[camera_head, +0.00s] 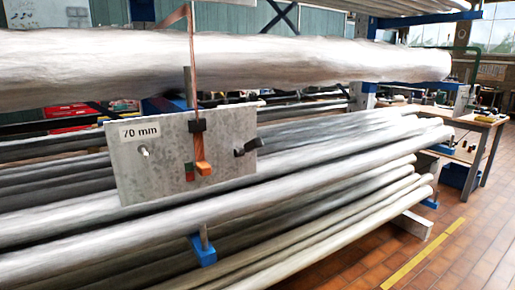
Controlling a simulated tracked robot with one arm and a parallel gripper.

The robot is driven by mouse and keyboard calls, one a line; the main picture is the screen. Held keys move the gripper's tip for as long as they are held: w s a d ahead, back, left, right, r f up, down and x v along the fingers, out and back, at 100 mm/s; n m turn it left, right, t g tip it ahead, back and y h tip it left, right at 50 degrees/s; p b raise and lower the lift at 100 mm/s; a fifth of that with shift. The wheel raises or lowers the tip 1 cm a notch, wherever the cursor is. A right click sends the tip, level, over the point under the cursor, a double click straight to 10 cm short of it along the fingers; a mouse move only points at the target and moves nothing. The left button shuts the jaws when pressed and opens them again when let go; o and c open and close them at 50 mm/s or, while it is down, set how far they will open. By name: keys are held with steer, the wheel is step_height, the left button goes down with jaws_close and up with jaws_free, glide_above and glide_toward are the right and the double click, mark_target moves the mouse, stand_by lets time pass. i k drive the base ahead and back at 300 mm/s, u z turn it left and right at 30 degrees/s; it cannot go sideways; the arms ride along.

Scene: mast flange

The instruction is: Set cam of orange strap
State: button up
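A thin orange-brown strap (192,60) hangs down in front of a thick silvery pipe to a grey metal plate (165,185) labelled "70 mm". On the plate, a small black block (198,126), which looks like the cam buckle, sits at the strap's lower end. Below it is an orange piece (202,160) with a wider orange end. Whether the cam is open or closed cannot be told. A small green and red marker (189,171) is left of the orange end. My gripper is not in view.
A silver bolt (144,151) sticks out of the plate's left side and a black lever-like part (246,147) projects at its right. Long pipes (330,180) lie stacked behind. A workbench (470,118) stands at right. The tiled floor (450,255) at lower right is clear.

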mark_target(255, 143)
steer(key=z, duration=0.7)
steer(key=k, duration=0.8)
steer(key=z, duration=0.7)
steer(key=k, duration=0.4)
steer(key=z, duration=0.05)
steer(key=i, duration=1.15)
steer(key=u, duration=1.05)
steer(key=i, duration=1.3)
steer(key=u, duration=0.3)
